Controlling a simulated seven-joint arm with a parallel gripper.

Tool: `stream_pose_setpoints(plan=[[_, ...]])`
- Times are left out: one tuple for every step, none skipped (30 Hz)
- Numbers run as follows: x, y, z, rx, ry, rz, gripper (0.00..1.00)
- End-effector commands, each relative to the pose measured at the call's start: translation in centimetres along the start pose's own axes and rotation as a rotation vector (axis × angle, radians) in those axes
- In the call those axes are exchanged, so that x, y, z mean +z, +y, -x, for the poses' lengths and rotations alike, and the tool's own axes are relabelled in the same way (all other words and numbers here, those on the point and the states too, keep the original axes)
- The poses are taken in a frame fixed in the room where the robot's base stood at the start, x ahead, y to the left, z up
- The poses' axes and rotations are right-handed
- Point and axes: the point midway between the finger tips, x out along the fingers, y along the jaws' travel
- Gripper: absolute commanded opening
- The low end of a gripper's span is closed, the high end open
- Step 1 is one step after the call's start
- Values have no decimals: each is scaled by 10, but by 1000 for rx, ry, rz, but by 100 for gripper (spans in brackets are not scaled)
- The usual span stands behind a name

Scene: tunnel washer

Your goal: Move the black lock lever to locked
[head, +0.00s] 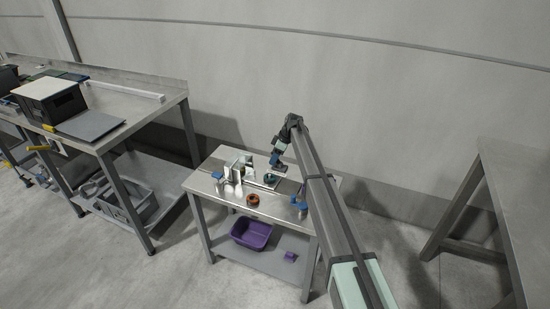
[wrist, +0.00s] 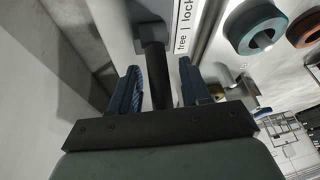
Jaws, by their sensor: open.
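The black lock lever (wrist: 155,75) shows in the wrist view as a dark rod coming from a dark block on a pale plate. A white label (wrist: 183,27) reading "free | lock" is beside it. My gripper (wrist: 158,82) is open, with one blue finger on each side of the lever. The lever appears between the fingers, with a gap to each; I cannot tell its depth between them. Which label word the lever points to is unclear. In the head view my gripper (head: 278,158) is over the back of the small steel table, and the lever cannot be made out.
A teal ring (wrist: 233,28) and an orange ring (wrist: 297,30) are right of the label in the wrist view. White upright plates (head: 233,170) stand left of my gripper on the steel table (head: 222,193). A purple bin (head: 251,233) is on the lower shelf.

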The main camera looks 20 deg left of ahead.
Motion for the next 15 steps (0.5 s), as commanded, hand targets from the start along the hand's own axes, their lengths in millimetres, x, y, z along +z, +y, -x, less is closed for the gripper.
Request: stream_pose_setpoints(plan=[[0,0,0,0,0,0,47],[0,0,0,0,0,0,45],[0,0,0,0,0,0,41],[0,0,0,0,0,0,38],[0,0,0,0,0,0,35],[0,0,0,0,0,0,32],[0,0,0,0,0,0,29],[0,0,0,0,0,0,26],[0,0,0,0,0,0,22],[0,0,0,0,0,0,19],[0,0,0,0,0,0,16],[0,0,0,0,0,0,12],[0,0,0,0,0,0,10],[0,0,0,-1,0,0,7],[0,0,0,-1,0,0,3]])
